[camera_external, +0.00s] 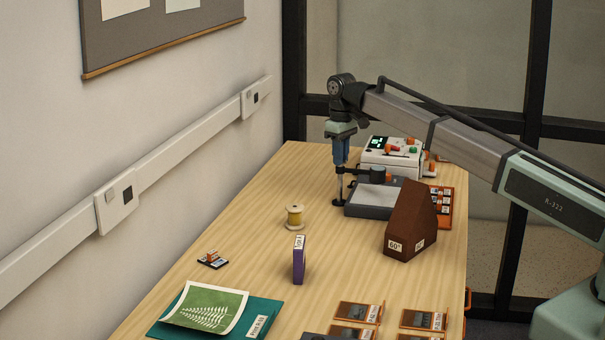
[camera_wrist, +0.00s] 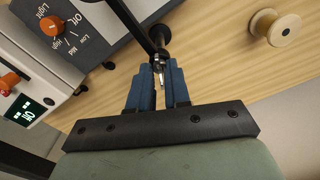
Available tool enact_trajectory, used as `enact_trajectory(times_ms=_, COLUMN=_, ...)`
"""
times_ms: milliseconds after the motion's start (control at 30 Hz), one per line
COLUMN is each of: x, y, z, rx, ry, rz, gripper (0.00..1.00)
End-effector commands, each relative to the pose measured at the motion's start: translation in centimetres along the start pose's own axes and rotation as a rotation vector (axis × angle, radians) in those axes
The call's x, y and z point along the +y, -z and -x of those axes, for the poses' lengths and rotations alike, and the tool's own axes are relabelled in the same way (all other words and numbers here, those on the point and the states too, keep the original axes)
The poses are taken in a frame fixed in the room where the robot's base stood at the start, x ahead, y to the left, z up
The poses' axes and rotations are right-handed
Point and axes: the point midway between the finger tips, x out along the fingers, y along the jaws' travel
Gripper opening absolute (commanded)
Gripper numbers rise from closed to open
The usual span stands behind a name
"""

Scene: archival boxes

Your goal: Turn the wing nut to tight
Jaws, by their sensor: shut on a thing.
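My gripper (camera_wrist: 157,84) points down over the far part of the table, its two blue fingers close together. In the outside view, my gripper (camera_external: 340,163) is at the top of a thin upright post beside a grey flat-topped device (camera_external: 372,211). A small metallic piece, which looks like the wing nut (camera_wrist: 159,70), shows between the fingertips, and they are shut on it. Its wings are mostly hidden by the fingers, so I cannot tell its angle. A dark arm (camera_wrist: 130,22) runs to the post, and a round black foot (camera_external: 338,203) is at the post's lower end.
A white device (camera_external: 390,155) with a green display stands behind the grey one. A brown sloped block (camera_external: 410,225) stands close in front. The table's left middle is mostly clear.

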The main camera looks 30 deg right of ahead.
Motion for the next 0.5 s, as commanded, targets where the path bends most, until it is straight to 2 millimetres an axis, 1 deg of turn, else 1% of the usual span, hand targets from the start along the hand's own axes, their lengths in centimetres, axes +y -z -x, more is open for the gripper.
enact_trajectory(times_ms=500, x=0.02, y=0.07, z=0.08, rx=0.002, ry=0.0, rz=-0.491, gripper=0.0)
